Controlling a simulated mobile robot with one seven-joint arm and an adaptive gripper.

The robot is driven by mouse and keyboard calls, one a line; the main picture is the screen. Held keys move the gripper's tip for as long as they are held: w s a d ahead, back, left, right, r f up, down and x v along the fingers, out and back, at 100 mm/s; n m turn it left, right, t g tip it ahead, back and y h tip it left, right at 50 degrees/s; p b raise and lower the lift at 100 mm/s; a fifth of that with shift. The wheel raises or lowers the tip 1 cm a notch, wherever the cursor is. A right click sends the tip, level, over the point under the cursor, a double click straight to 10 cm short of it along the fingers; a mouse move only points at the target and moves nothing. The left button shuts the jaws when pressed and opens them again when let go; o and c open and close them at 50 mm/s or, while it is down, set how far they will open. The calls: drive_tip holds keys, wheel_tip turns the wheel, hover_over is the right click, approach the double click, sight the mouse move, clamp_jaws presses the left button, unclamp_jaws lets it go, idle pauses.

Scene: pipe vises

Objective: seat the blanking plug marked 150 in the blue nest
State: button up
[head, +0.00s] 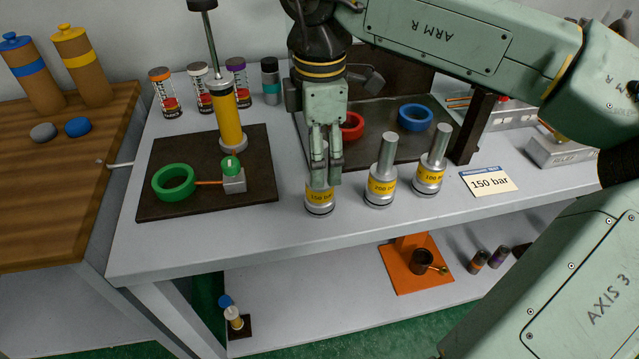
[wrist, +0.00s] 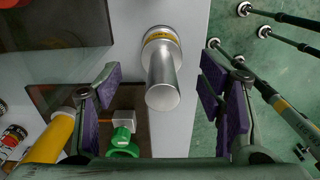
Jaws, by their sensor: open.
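The blanking plug marked 150 (head: 319,198) stands upright at the front of the white bench, a silver cylinder with a yellow band and a thin stem. My gripper (head: 327,178) is right above it, pointing down, its fingers around the stem's height. In the wrist view the plug's stem (wrist: 163,92) rises between the open purple-padded fingers (wrist: 164,95), with clear gaps on both sides. The blue nest (head: 415,118) is a ring on the dark plate at the back right of the plugs.
Plugs marked 200 (head: 381,188) and 100 (head: 430,176) stand to the right. A red ring (head: 351,127) is partly behind my gripper. A green ring (head: 174,183) and yellow pump (head: 227,120) are on the left plate. A card reads 150 bar (head: 489,182).

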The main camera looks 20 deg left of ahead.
sight(319, 203)
wheel_tip(319, 203, down, 5)
drive_tip(key=shift+s+f+p, duration=0.1)
drive_tip(key=shift+s+p, duration=0.05)
drive_tip(key=shift+p, duration=0.8)
clamp_jaws()
